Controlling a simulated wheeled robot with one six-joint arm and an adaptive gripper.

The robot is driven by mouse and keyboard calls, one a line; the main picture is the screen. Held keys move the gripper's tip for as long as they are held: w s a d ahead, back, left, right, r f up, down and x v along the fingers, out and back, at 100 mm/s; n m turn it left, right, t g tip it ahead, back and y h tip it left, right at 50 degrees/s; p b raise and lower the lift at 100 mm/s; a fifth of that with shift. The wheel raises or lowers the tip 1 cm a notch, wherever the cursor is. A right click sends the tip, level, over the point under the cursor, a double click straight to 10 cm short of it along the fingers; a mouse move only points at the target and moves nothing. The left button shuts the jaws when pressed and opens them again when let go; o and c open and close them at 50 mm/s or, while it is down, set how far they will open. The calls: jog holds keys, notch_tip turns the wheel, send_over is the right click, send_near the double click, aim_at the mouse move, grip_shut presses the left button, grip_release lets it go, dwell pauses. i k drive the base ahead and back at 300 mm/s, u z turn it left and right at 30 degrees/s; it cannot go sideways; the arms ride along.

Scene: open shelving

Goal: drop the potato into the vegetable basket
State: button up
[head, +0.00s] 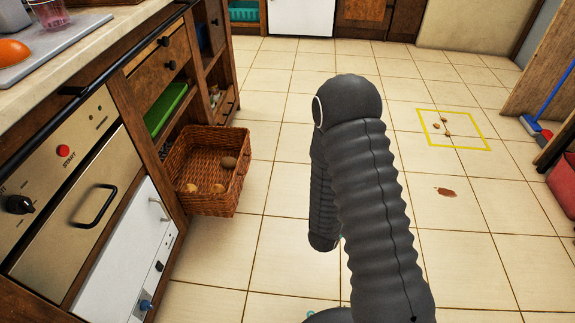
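The wicker vegetable basket (217,201) is pulled out from the shelving at left, over the floor. It holds a brown, potato-like item (228,162) near its back right and two paler roundish items low inside. Several small brown lumps (436,126) lie on the floor inside a yellow outline at right. They may be potatoes, but they are too small to tell. My dark, ribbed arm fills the middle of the head view, right of the basket and apart from it. My gripper is not visible, so I cannot see whether it holds anything.
A counter with an oven (85,195) runs along the left. A green tray (166,108) sits on a shelf above the basket. A reddish-brown stain (447,191) marks the floor. A blue broom (545,100) and red bin (563,182) stand at right. The tiled floor between is mostly clear.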

aim_at(213, 177)
jog(key=z, duration=0.35)
jog(key=i, duration=2.7)
jog(key=u, duration=4.3)
